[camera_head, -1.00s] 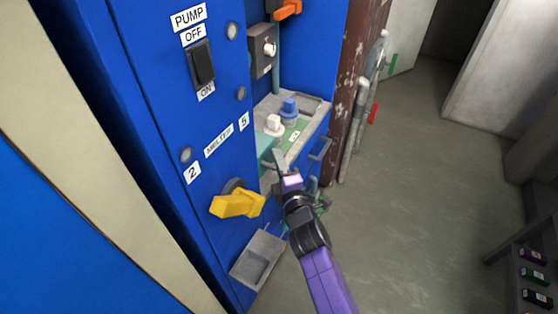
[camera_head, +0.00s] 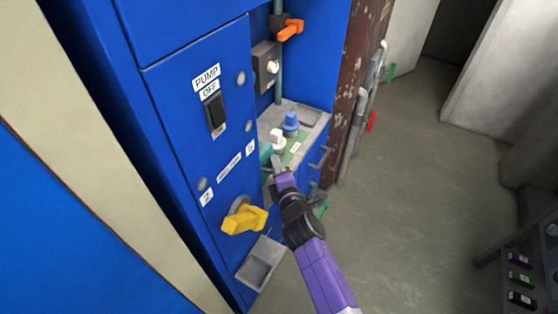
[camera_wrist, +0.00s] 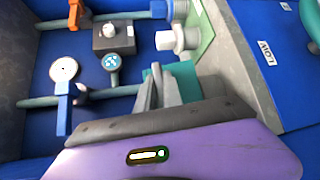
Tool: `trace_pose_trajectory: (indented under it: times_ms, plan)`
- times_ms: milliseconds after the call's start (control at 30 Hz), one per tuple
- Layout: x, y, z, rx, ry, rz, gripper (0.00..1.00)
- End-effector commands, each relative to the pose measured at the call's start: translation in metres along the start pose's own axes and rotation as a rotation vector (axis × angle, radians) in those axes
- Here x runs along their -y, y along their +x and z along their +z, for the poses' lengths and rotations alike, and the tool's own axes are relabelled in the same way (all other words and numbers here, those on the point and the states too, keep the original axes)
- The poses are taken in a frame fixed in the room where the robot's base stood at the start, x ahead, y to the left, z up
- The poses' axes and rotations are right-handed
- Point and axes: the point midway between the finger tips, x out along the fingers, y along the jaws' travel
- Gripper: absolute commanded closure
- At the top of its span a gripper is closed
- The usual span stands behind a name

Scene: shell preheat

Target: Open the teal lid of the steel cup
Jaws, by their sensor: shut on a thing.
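The teal lid (camera_head: 266,153) shows at the near left of the grey worktop in the head view. In the wrist view, the teal lid (camera_wrist: 184,73) shows behind and beside my fingertips. My gripper (camera_head: 277,164) is at the lid, and its fingers (camera_wrist: 160,92) are close together, shut on the lid. The steel cup cannot be made out; my gripper and the cabinet's corner hide that area.
A white knob (camera_head: 277,137) and a blue knob (camera_head: 290,122) stand on the worktop (camera_head: 312,116) just beyond. A yellow handle (camera_head: 243,220) juts from the blue cabinet to the left of my arm. An orange valve handle (camera_head: 291,29) is above. Open floor (camera_head: 430,200) lies right.

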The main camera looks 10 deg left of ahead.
Motion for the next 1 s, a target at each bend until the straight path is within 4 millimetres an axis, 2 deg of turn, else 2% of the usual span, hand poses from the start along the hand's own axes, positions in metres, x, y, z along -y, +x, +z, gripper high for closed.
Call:
trace_pose_trajectory:
  times_ms: [67,500,533,633,1000]
  plan:
    - [-0.0076,-0.0002,-0.0012,-0.003,-0.013,-0.012,1.0]
    - [-0.0053,0.0005,-0.0022,-0.002,-0.027,-0.026,1.0]
    - [-0.0054,0.0005,-0.0022,-0.002,-0.027,-0.026,0.85]
    - [-0.0055,0.0005,-0.0021,-0.002,-0.027,-0.026,0.67]
    - [-0.0071,-0.0028,-0.0002,0.0,-0.027,-0.025,0.67]
